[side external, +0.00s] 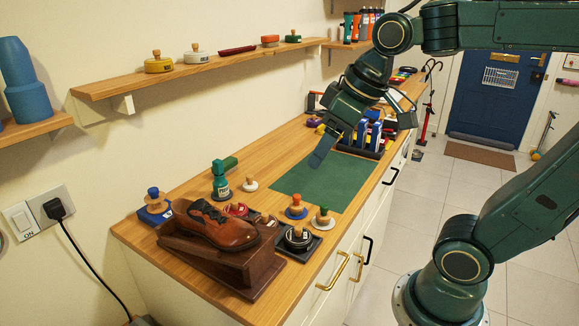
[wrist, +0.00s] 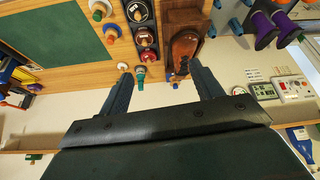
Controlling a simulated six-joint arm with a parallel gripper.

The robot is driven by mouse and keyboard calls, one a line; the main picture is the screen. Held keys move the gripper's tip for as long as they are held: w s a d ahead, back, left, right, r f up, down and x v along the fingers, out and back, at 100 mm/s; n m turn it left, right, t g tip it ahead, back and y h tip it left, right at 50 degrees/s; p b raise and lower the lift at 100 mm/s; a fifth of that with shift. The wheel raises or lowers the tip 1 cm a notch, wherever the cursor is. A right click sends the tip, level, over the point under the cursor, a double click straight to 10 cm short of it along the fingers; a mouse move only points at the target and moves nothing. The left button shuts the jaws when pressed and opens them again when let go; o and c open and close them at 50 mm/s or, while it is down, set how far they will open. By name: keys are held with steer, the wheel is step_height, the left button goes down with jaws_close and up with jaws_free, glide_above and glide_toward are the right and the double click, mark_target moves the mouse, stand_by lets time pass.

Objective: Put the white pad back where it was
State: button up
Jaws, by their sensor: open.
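A small white pad with a wooden knob (side external: 250,185) stands on the wooden counter, between the green bottle (side external: 220,185) and the green mat (side external: 316,183). It also shows in the wrist view (wrist: 122,66), near the left fingertip in the picture. Another pad, whitish with a green-and-wood knob (side external: 323,219), sits at the counter's front beside a blue pad with an orange knob (side external: 296,208). I cannot tell which whitish pad the task means. My gripper (side external: 363,140) is open and empty, raised above the far part of the mat; the wrist view shows its fingers (wrist: 161,72) apart.
A brown shoe (side external: 215,222) rests on a dark wooden stand (side external: 205,257). A black tray (side external: 316,245) holds several tins beside it. A wall shelf (side external: 215,65) carries several tins and pads. The mat is clear.

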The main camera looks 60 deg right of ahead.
steer(key=s+f+m, duration=0.1)
steer(key=s+f, duration=0.2)
steer(key=s, duration=0.4)
steer(key=shift+s+f+m, duration=0.25)
steer(key=shift+m, duration=0.05)
steer(key=shift+a, duration=0.1)
stand_by(0.8)
